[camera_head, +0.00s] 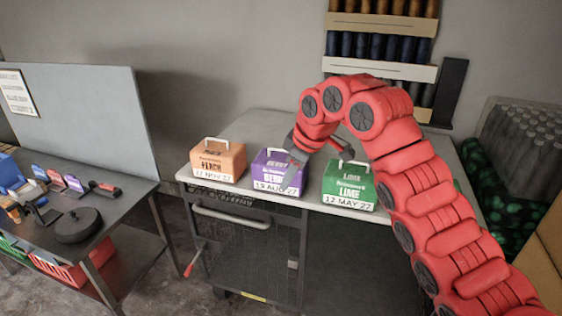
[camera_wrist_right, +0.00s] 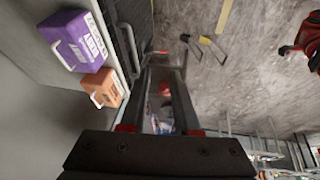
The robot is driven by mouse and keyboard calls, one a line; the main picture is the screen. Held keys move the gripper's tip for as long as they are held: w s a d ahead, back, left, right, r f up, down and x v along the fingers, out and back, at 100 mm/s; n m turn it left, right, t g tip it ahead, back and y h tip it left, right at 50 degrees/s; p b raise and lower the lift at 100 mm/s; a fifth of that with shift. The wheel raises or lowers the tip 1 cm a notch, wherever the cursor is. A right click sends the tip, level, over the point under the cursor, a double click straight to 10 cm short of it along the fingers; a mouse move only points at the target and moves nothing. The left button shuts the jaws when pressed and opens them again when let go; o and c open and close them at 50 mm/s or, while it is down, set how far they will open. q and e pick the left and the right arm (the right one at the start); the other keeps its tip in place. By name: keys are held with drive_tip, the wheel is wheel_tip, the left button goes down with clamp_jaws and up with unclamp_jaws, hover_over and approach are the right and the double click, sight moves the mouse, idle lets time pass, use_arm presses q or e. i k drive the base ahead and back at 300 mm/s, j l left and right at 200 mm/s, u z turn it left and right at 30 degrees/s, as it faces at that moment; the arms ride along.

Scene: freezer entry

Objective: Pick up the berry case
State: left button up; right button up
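The berry case (camera_head: 271,172) is a purple box labelled 19 AUG 27 with a pale handle. It stands upright on the grey worktop, between the orange peach case (camera_head: 219,163) and the green lime case (camera_head: 349,187). My right gripper (camera_head: 300,146) is over the right side of the berry case in the head view and hides part of its top. In the right wrist view its fingers (camera_wrist_right: 163,66) are apart with nothing held between them. There the berry case (camera_wrist_right: 75,40) lies left of the fingers, clear of them. My left gripper is not in view.
A dark bench (camera_head: 126,193) with a round black pan (camera_head: 79,225) and small items stands at left. Bottle racks (camera_head: 381,48) hang on the back wall. The worktop (camera_head: 262,123) behind the cases is clear.

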sight(269, 170)
drive_tip(key=i, duration=1.25)
